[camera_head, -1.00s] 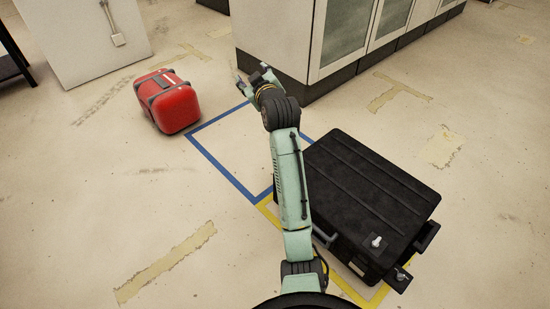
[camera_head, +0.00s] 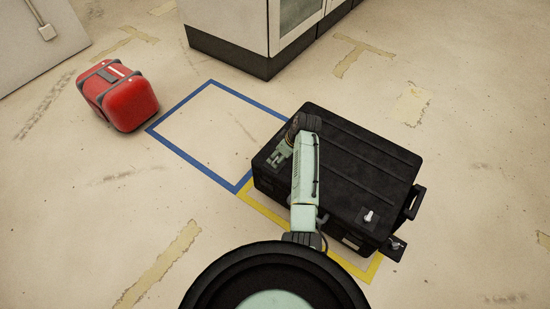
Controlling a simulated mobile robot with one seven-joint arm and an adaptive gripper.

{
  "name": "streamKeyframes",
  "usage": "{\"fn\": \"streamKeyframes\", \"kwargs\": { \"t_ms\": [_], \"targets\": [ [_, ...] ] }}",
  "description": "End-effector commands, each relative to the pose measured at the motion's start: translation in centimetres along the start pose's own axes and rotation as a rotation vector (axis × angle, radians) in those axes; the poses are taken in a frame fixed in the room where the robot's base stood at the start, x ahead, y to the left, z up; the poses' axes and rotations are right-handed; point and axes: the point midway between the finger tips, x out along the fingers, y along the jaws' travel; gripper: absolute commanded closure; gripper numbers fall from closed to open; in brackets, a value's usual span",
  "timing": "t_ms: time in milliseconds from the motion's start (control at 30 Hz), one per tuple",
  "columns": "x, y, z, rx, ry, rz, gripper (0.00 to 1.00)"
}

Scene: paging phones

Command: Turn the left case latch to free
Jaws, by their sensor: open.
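The black case (camera_head: 375,165) lies on the floor right of centre, its ribbed lid shut. A small silver latch knob (camera_head: 369,216) stands on a dark plate near the lid's right front corner.
A yellow floor outline (camera_head: 262,206) runs around the case's near side. An empty blue floor outline (camera_head: 195,102) lies to the left. A red case (camera_head: 130,103) stands further left. A white cabinet (camera_head: 228,25) stands at the back. A black handle (camera_head: 414,203) juts from the case's right side.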

Motion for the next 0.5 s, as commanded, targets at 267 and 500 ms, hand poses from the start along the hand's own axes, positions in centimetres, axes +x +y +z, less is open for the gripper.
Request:
{"fn": "streamKeyframes", "kwargs": {
  "t_ms": [267, 500],
  "targets": [
    [3.8, 0.1, -0.1, -0.001, 0.001, 0.001, 0.45],
    [4.4, 0.1, -0.1, -0.001, 0.002, 0.002, 0.45]
  ]
}}
